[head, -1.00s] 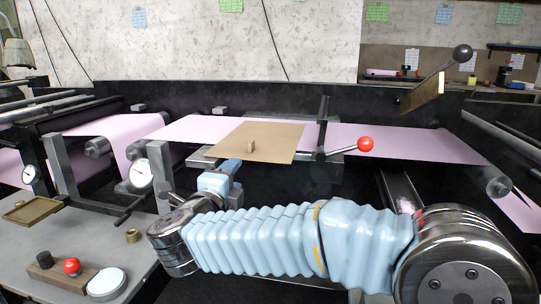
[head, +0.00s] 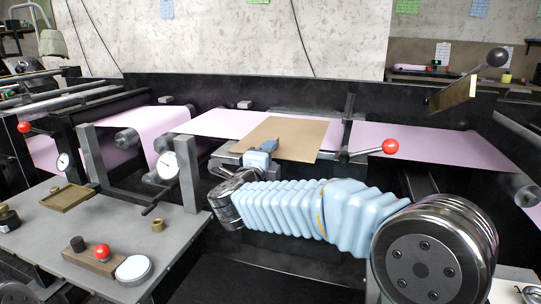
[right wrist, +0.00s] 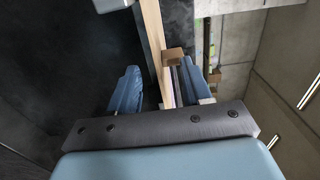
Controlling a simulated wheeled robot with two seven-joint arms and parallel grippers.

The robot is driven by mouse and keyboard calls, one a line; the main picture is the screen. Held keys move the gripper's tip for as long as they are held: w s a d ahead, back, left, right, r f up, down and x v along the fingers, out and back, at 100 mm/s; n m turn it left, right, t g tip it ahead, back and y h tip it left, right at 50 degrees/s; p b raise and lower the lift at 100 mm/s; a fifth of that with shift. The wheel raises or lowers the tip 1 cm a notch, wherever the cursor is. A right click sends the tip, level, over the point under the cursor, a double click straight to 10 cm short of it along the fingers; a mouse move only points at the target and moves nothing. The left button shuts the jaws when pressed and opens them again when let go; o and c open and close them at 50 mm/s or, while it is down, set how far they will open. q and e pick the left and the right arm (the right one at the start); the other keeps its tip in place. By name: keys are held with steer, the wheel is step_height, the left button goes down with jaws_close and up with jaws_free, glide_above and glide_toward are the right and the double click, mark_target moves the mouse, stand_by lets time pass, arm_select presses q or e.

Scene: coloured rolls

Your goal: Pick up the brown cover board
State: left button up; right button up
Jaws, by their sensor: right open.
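The brown cover board (head: 298,134) lies flat over the pink web (head: 222,122) in the middle of the machine. My right gripper (head: 268,146) is at the board's near left part in the head view and hides the small block handle there. In the right wrist view the board (right wrist: 152,35) shows nearly edge-on as a pale strip, with the small brown handle (right wrist: 173,54) on its right face. The open fingers (right wrist: 160,88) stand on either side of the strip, with gaps visible. My left gripper is not in view.
A lever with a red knob (head: 390,146) sticks out just right of the board. A grey table (head: 120,215) at left holds a brown tray (head: 68,198), a block with a red ball (head: 101,252) and a white disc (head: 133,268). Gauges and rollers stand left of the board.

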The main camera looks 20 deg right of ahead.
steer(key=shift+c, duration=0.3)
jaws_close()
stand_by(0.3)
step_height(320, 180, up, 2)
steer(key=shift+r+p, duration=0.25)
steer(key=shift+p, duration=0.5)
steer(key=s+a+r, duration=0.5)
steer(key=s+a, duration=0.2)
steer(key=s, duration=0.4)
steer(key=shift+s+a, duration=0.3)
steer(key=shift+a, duration=0.1)
